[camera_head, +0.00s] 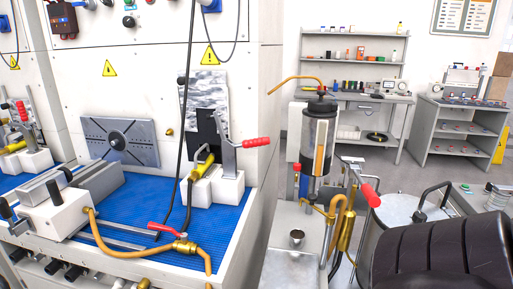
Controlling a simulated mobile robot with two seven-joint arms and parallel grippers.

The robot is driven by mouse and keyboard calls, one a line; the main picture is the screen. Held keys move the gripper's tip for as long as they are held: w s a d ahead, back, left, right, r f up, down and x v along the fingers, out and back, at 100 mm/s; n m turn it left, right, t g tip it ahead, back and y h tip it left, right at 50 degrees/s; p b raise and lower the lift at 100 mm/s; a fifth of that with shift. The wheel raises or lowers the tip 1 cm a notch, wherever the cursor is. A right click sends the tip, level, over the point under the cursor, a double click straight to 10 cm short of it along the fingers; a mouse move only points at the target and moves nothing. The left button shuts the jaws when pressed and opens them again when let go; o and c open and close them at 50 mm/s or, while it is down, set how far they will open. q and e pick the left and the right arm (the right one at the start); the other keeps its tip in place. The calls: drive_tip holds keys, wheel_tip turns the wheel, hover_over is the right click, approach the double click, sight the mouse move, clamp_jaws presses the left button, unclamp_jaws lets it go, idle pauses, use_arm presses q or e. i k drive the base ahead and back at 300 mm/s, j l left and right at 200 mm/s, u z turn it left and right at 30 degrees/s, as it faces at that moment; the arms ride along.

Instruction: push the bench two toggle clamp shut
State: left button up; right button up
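A toggle clamp with a red handle (257,142) stands on a white block (228,188) at the right end of the blue-matted bench (140,203). Its handle sticks out to the right, nearly level, and its metal arm stands upright beside a dark plate. A second red-handled clamp (22,110) stands on the neighbouring bench at the far left, its handle upright. No label tells which bench is bench two. Neither of my gripper's fingers shows. A black ribbed part (440,250) at the bottom right looks like my own arm.
A yellow hose with a red-levered valve (182,246) lies across the bench front. A clear cylinder (319,140) and a red-handled lever (371,195) stand right of the bench. A black cable hangs before the clamp. Shelves and tables stand behind, with open floor between.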

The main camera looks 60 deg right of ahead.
sight(259, 142)
drive_tip(key=z, duration=1.75)
